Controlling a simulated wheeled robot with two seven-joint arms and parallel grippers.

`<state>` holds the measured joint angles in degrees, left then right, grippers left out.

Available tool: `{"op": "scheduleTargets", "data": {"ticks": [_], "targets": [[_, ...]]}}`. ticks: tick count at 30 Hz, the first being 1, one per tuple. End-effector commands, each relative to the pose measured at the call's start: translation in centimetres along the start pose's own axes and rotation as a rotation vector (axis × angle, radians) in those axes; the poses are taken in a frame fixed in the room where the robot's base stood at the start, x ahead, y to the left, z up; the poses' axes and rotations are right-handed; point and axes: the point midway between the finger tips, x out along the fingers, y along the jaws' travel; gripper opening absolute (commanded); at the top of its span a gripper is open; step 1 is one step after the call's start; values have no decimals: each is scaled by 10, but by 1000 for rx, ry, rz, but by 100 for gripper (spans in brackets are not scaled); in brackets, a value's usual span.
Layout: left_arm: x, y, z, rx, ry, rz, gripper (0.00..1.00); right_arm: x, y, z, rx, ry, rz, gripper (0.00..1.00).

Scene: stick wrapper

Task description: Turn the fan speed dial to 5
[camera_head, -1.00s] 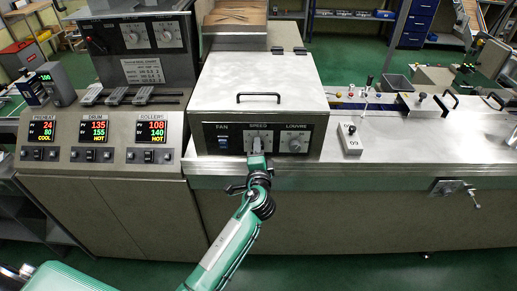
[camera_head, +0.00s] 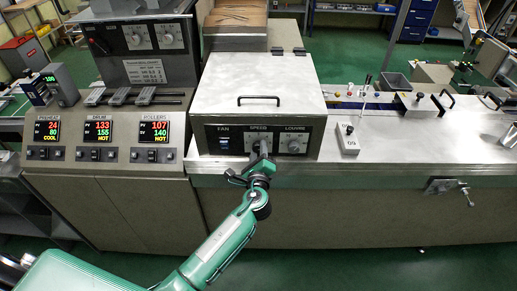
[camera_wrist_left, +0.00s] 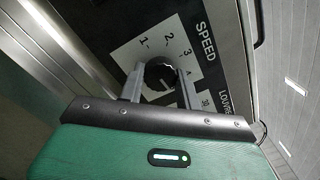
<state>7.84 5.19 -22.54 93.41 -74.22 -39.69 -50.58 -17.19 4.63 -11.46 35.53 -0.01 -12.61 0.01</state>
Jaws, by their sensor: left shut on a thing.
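The fan speed dial is a dark round knob on a white numbered plate under the word SPEED (camera_head: 259,134), on the front of the metal box. In the left wrist view the dial (camera_wrist_left: 160,74) sits between my fingers, with 1, 2 and 3 readable around it; its pointer is hard to read. My left gripper (camera_head: 260,152) reaches the panel from below and is shut on the dial. Its two fingers (camera_wrist_left: 160,84) stand on either side of the knob. In the head view the gripper mostly hides the dial. My right gripper is not in view.
The FAN switch (camera_head: 224,142) is left of the dial and the LOUVRE dial (camera_head: 294,146) is close on its right. The box has a black handle (camera_head: 259,98) on top. A white control box (camera_head: 348,138) stands on the metal bench to the right.

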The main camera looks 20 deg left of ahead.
Motion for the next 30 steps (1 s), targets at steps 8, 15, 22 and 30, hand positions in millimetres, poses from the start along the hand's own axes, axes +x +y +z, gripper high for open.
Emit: {"op": "scheduleTargets", "data": {"ticks": [8,15,22,30], "targets": [[0,1,-1,89,4,0,11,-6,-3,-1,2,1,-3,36],[0,2,-1,107,5,-1,11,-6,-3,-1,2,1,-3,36],[-1,2,-2,107,5,-1,11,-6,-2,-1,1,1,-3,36],[0,1,-1,106,4,-1,56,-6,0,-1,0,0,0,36]]}}
